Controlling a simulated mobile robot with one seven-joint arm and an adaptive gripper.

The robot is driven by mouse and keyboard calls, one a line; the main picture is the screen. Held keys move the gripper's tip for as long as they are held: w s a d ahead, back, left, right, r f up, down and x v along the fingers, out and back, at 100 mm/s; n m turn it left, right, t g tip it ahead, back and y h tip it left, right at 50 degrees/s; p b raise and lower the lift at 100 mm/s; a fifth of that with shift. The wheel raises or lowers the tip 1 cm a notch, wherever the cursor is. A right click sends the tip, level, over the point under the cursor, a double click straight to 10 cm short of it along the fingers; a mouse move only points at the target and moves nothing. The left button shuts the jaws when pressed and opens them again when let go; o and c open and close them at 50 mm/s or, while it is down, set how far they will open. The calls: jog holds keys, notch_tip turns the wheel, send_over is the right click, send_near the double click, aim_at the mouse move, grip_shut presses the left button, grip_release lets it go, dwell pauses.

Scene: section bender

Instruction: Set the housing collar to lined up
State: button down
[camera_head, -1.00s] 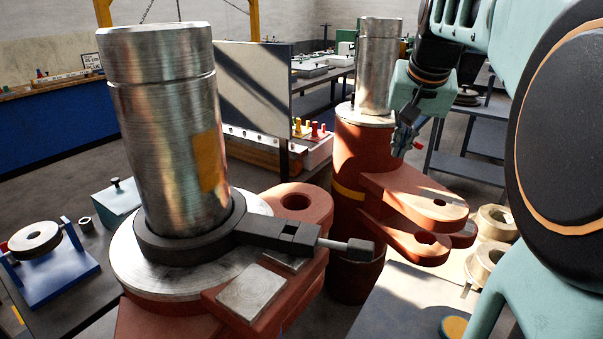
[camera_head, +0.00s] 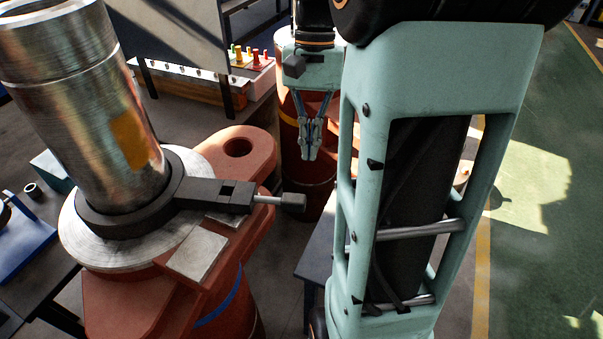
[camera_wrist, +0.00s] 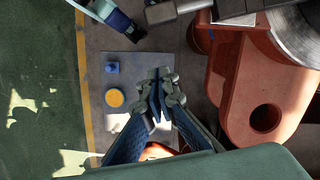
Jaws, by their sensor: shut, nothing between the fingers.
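The housing collar (camera_head: 125,212) is a dark grey ring around the foot of a tall steel cylinder (camera_head: 75,100). Its block-shaped lug (camera_head: 215,193) points right, with a thin rod ending in a dark knob (camera_head: 293,202). An orange patch (camera_head: 130,138) marks the cylinder above the collar. My gripper (camera_head: 312,155) is shut and empty, pointing down beyond and above the knob, apart from it. In the wrist view my gripper (camera_wrist: 162,80) is shut, with the knob (camera_wrist: 159,13) and part of the lug (camera_wrist: 236,8) at the top edge. The collar's far side is hidden.
A red housing with a round hole (camera_head: 238,147) and a bright plate (camera_head: 197,257) lies beneath the lug. A second red column (camera_head: 300,175) stands behind my gripper. A low table (camera_wrist: 112,75) shows under the gripper in the wrist view. Green floor (camera_head: 540,250) is open at right.

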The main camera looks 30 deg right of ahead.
jog(key=s+a+f, duration=0.3)
jog(key=s+f, duration=0.1)
jog(key=shift+f+p, duration=0.25)
jog(key=shift+p, duration=0.2)
jog(key=shift+s, duration=0.1)
